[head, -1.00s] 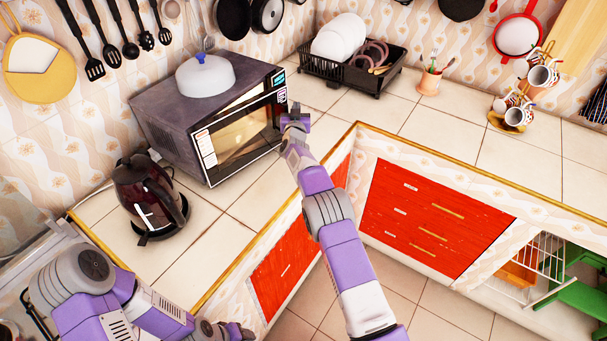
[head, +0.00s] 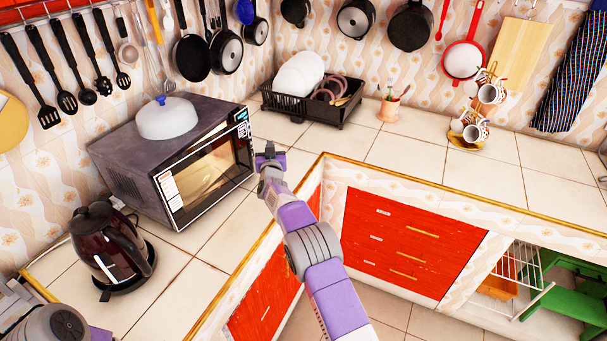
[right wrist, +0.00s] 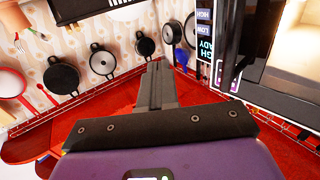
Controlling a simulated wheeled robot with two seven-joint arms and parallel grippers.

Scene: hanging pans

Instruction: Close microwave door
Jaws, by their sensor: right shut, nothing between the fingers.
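The microwave (head: 120,165) stands on the counter at the left, dark grey with a glass-fronted door (head: 205,172). The door looks flush or nearly flush with the front; I cannot tell if a small gap remains. In the right wrist view, the door's dark frame (right wrist: 285,86) and the control panel (right wrist: 203,45) are at the upper right. My right gripper (head: 268,152) is shut and empty, just right of the microwave's front; its closed fingers (right wrist: 156,84) show no contact with the door. My left gripper is out of view.
A white lid with a blue knob (head: 169,120) sits on the microwave. A dark kettle (head: 110,245) stands in front of it at the left. A black dish rack (head: 310,107) is behind. The counter (head: 430,150) to the right is mostly clear.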

